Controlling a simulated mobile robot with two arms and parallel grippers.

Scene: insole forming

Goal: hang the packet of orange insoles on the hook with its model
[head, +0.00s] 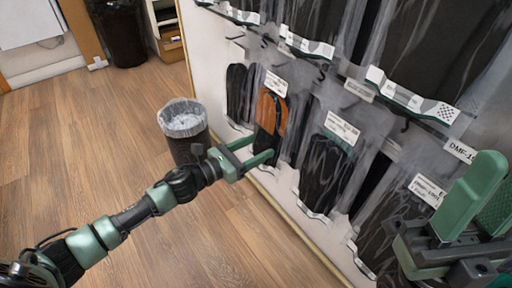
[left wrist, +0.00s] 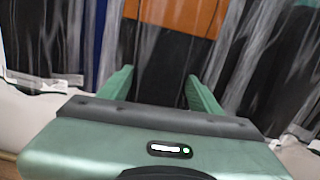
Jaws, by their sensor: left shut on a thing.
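The packet of orange insoles (head: 270,112) is clear, with a white label at its top, an orange upper part and a dark lower part. It is upright in front of the display panel, among other packets. My left gripper (head: 262,149) is at its lower part. In the left wrist view the fingers (left wrist: 160,88) stand apart, with the dark lower part (left wrist: 163,65) between them and orange above. Dark hooks, one (head: 320,73) near the packet, stick out of the panel. I cannot tell whether the packet touches a hook. My right gripper (head: 482,200) is open and empty at the right edge.
Dark insole packets (head: 328,165) hang on both sides, close to the held one, with another row above. A lined waste bin (head: 184,118) stands on the floor left of the panel. The wooden floor (head: 120,140) at left is clear.

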